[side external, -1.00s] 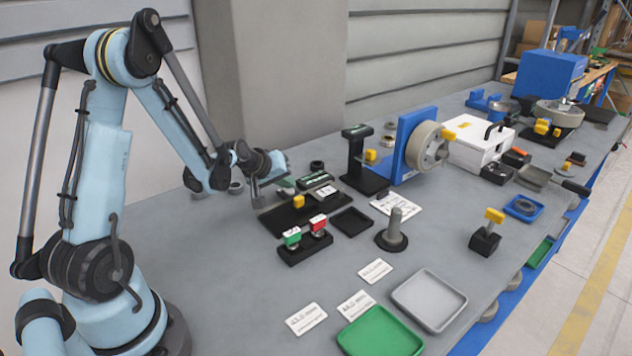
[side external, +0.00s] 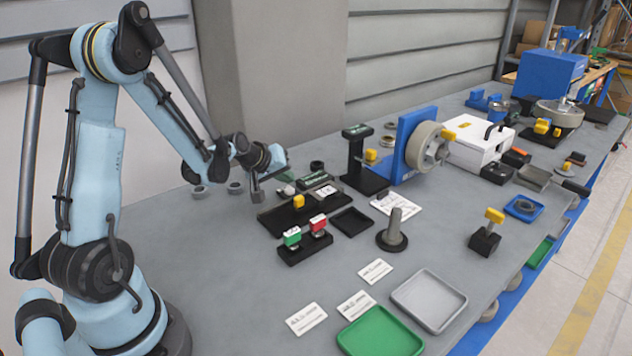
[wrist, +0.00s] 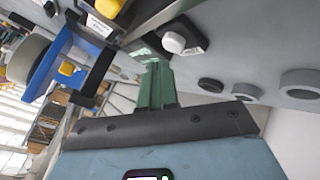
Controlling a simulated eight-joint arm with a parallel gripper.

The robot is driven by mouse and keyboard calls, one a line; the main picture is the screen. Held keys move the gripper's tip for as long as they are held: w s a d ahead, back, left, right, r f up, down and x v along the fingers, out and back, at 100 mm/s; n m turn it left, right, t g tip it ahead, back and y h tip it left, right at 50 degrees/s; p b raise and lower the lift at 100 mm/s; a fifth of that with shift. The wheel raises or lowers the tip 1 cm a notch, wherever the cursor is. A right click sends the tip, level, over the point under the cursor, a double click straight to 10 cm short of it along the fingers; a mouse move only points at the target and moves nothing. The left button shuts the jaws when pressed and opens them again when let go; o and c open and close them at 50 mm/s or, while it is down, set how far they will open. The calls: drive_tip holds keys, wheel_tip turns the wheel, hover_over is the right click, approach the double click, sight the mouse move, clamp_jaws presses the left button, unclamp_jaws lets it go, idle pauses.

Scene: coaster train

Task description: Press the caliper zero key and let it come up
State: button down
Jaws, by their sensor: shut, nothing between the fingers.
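The caliper appears to be the long black unit (side external: 275,222) in the side view, with a small pale display (side external: 325,191) and a yellow block (side external: 299,202). The yellow block also shows at the top of the wrist view (wrist: 108,7). A white round button (side external: 287,191) stands on a dark block behind the unit; it is clear in the wrist view (wrist: 173,42). Which part is the zero key I cannot tell.
A stand with green and red buttons (side external: 304,243) is in front of the black unit. A black tray (side external: 351,221) and a grey post (side external: 394,230) are to the right.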

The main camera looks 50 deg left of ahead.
sight(287, 191)
drive_tip(key=shift+r, duration=2.5)
drive_tip(key=shift+d+r, duration=0.1)
drive_tip(key=shift+d, duration=0.1)
drive_tip(key=s+d+r+m+g+h, duration=0.1)
drive_tip(key=s+d+m, duration=0.4)
drive_tip(key=d, duration=0.5)
drive_tip(key=s+d+r+m+g, duration=0.1)
drive_tip(key=s+d+r+m, duration=0.2)
drive_tip(key=s+d+m, duration=0.3)
drive_tip(key=s+d, duration=0.2)
drive_tip(key=d, duration=0.2)
drive_tip(key=shift+s+d+r+h, duration=0.3)
drive_tip(key=shift+d+r+h, duration=0.05)
drive_tip(key=shift+d+h, duration=0.05)
